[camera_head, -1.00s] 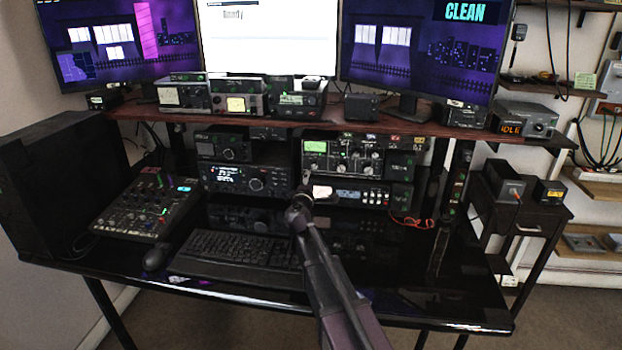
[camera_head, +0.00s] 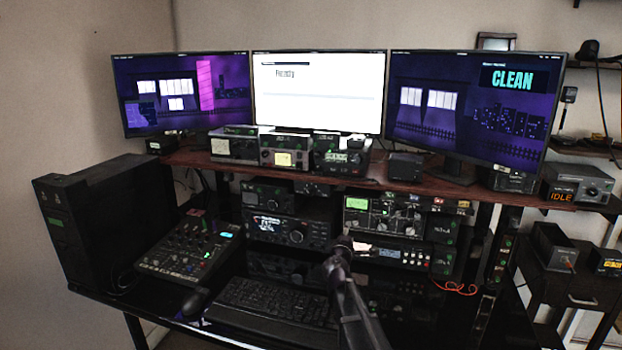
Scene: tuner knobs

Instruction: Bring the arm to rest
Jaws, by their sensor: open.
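My arm reaches up from the bottom edge, with my gripper (camera_head: 343,242) at its end, in front of the radio stack. The gripper is small and dark here; it is open and I see nothing held in it. Behind it and above is the radio with a green-lit display and several knobs (camera_head: 392,215). Below that radio is a flatter unit with a row of small knobs (camera_head: 402,255). The gripper covers part of the left end of this lower unit. Whether it touches the unit cannot be told.
A keyboard (camera_head: 273,302), a mouse (camera_head: 194,302) and a mixer (camera_head: 189,250) are on the black desk left of my arm. A wooden shelf (camera_head: 200,161) above carries more radios and three monitors. A dark case (camera_head: 110,225) stands at far left.

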